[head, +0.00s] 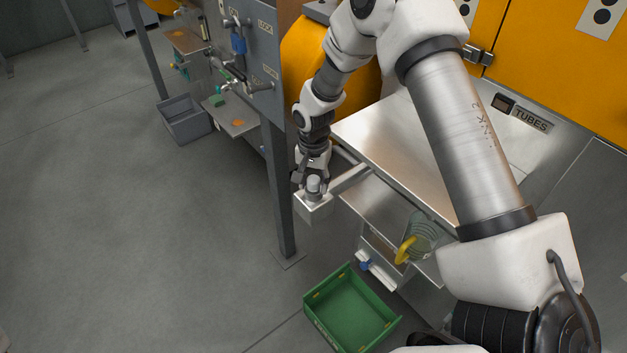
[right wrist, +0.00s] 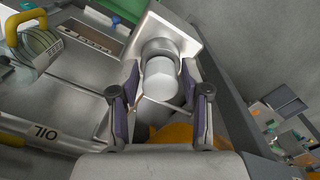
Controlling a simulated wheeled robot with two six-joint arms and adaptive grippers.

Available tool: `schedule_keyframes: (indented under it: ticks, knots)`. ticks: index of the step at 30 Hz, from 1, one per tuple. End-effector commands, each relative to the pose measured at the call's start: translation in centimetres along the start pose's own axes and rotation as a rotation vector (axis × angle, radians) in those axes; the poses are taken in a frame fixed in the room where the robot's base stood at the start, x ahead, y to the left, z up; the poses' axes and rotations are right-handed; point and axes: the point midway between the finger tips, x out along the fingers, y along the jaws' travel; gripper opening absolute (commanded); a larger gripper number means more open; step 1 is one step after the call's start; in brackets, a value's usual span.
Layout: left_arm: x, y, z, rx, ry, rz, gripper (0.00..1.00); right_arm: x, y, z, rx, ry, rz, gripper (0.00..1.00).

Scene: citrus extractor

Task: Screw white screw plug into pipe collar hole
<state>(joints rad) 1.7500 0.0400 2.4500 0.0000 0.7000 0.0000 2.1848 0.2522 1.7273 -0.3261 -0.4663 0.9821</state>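The white screw plug (right wrist: 160,78) stands between my right fingertips in the right wrist view. In the head view the plug (head: 314,184) shows just below my right gripper (head: 308,178). The fingers sit close on both sides of the plug and look shut on it. Behind the plug in the right wrist view is the grey round pipe collar (right wrist: 160,48) on a pale square block (right wrist: 186,38). The plug lines up with the collar; its thread and the hole are hidden. In the head view the pale block (head: 313,204) sits under the gripper. My left gripper is not in view.
A metal table (head: 390,150) lies right of the gripper, with a lower shelf (head: 375,205) holding a yellow-handled item (head: 405,249). A grey post (head: 277,190) stands close on the left. A green crate (head: 350,310) is on the floor below.

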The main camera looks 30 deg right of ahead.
Motion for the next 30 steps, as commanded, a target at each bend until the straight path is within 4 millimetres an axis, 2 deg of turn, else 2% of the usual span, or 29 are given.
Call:
schedule_keyframes:
  ticks: [8, 21, 24, 29, 30]
  knots:
    - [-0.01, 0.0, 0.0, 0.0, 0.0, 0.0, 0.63, -0.07, -0.04, -0.05, -0.056, 0.001, -0.001, 0.47]
    - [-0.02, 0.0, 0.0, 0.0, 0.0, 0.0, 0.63, -0.08, -0.03, -0.07, -0.977, 0.002, -0.001, 0.47]
    - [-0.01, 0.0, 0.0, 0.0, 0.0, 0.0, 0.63, -0.09, -0.03, -0.07, -1.051, 0.003, -0.001, 0.47]
    - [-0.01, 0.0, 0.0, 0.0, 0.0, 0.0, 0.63, -0.09, -0.03, -0.07, -1.053, 0.003, -0.001, 0.47]
    - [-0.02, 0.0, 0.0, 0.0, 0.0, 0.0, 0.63, -0.09, -0.03, -0.07, -1.053, 0.003, -0.001, 0.33]
